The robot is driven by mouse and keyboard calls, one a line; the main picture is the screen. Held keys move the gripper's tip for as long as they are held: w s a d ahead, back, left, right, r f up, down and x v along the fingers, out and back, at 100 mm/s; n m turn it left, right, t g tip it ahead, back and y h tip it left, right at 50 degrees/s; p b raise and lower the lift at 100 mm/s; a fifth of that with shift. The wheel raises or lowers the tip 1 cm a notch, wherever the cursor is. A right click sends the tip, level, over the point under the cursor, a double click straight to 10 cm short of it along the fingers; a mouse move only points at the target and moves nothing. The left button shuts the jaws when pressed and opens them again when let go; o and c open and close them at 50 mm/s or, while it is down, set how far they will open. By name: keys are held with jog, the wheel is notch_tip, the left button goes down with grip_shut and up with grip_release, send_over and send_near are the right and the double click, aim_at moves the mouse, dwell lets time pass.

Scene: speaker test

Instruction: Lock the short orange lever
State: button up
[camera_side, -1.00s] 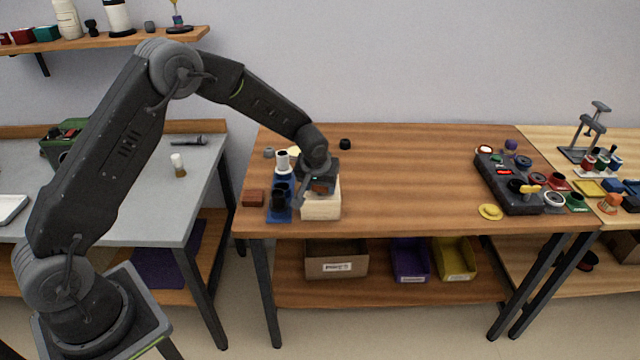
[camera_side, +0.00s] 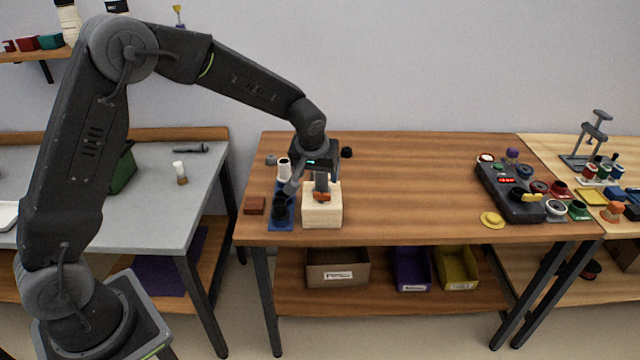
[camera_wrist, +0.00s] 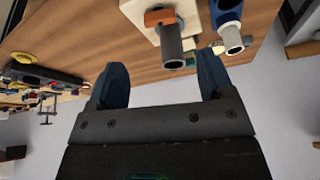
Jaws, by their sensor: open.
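The short orange lever (camera_side: 322,197) is on a pale wooden block (camera_side: 322,216) near the table's left front. A grey cylindrical post (camera_side: 321,181) stands beside it in this view. In the wrist view the orange lever (camera_wrist: 159,17) shows as a small piece on the block (camera_wrist: 137,12), with the grey post (camera_wrist: 173,46) at its side. My gripper (camera_wrist: 160,78) is open and empty, its two dark fingers spread and apart from the lever. In the side view my gripper (camera_side: 309,183) is above and behind the block; its fingers are partly hard to make out.
A blue holder (camera_side: 282,222) with a white cylinder (camera_side: 284,169) and a black cylinder (camera_side: 280,208) stands close left of the block. A brown-red block (camera_side: 255,205) lies further left. A dark control box (camera_side: 510,192) is far right; the table's middle is clear.

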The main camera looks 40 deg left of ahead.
jog(key=shift+v, duration=2)
jog(key=s+f+m+g+y, duration=0.3)
jog(key=s+f+m+y, duration=0.1)
jog(key=s+f+m, duration=0.4)
jog(key=m+t+y, duration=0.3)
jog(key=m+t, duration=1.1)
jog(key=m, duration=1.4)
send_near(321, 196)
jog(key=shift+t, duration=0.3)
jog(key=x, duration=0.9)
jog(key=shift+f, duration=0.15)
jog(key=c, duration=0.9)
